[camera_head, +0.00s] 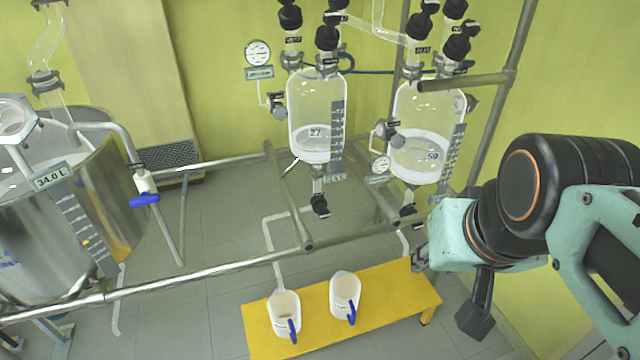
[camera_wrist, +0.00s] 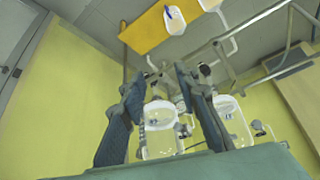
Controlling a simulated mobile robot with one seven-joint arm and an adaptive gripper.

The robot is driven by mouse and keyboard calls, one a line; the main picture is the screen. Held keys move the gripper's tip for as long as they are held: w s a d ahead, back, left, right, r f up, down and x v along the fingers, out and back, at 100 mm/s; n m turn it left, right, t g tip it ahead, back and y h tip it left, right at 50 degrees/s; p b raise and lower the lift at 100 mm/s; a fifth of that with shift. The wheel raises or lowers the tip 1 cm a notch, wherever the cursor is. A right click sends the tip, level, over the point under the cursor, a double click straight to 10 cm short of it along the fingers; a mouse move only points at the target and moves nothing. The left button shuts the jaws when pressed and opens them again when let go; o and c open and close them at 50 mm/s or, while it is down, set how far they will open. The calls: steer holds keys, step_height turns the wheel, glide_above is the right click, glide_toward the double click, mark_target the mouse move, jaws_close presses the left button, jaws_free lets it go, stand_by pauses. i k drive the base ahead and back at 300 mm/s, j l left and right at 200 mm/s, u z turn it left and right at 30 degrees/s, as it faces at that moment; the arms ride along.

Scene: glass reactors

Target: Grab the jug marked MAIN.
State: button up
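Two white jugs with blue handles stand upright on a yellow bench (camera_head: 392,296). The left jug (camera_head: 284,314) has something brownish inside; the right jug (camera_head: 345,294) stands a little farther back. Both carry small labels, too small to read, so I cannot tell which is marked MAIN. My gripper (camera_head: 419,257) is above the bench's right end, apart from both jugs. In the wrist view my gripper (camera_wrist: 160,82) has its fingers spread with nothing held between them. That view is upside down and shows the right jug (camera_wrist: 174,20) and part of the left jug (camera_wrist: 210,5).
Two glass reactors (camera_head: 316,100) (camera_head: 428,125) hang behind the bench, with drain valves below. A horizontal metal rail (camera_head: 210,272) crosses between them and the bench. A large steel vessel (camera_head: 50,235) stands at the left. The floor left of the bench is mostly clear.

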mark_target(284, 305)
steer(key=k+j+u, duration=0.15)
steer(key=k, duration=0.4)
steer(key=k+j+u, duration=0.15)
steer(key=k+j, duration=0.3)
steer(key=k, duration=0.1)
